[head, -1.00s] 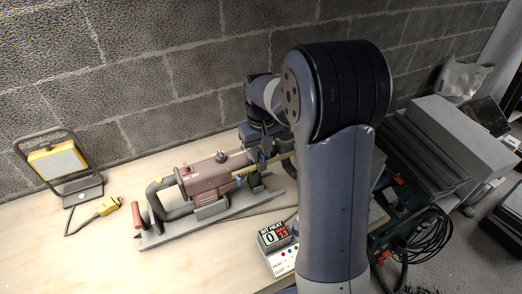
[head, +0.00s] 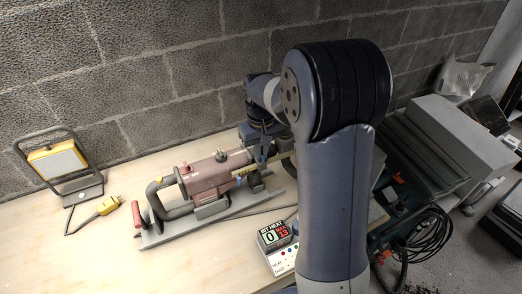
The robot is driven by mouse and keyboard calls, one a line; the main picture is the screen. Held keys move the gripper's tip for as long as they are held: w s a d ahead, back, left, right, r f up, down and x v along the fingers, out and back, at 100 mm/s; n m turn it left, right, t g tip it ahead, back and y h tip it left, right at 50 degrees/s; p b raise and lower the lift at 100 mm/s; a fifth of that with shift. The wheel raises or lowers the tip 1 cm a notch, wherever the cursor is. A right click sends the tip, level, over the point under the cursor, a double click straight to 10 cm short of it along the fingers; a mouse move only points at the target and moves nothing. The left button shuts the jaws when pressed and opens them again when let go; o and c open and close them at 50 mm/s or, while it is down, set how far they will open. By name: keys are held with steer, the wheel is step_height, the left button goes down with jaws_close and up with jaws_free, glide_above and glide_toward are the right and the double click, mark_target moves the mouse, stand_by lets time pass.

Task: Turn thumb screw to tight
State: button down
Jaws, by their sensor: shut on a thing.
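A reddish drill-like machine (head: 212,176) lies on a grey stand (head: 168,233) on the bench, left of my arm. My gripper (head: 262,167) points down at the right end of the machine, by its chuck end. Its jaws are shut on a small part there, which I take to be the thumb screw. The screw is too small and too covered by the gripper to make out, and its angle cannot be read. My upper arm hides the area just right of the gripper.
A display box (head: 275,238) with red and white panels stands in front of the machine. A block wall (head: 150,90) runs behind. The bench front left is clear.

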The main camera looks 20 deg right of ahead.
steer(key=m, duration=0.8)
steer(key=shift+m, duration=0.4)
steer(key=m, duration=0.8)
steer(key=shift+m, duration=0.6)
steer(key=c, duration=1.6)
jaws_free()
steer(key=shift+o, duration=0.2)
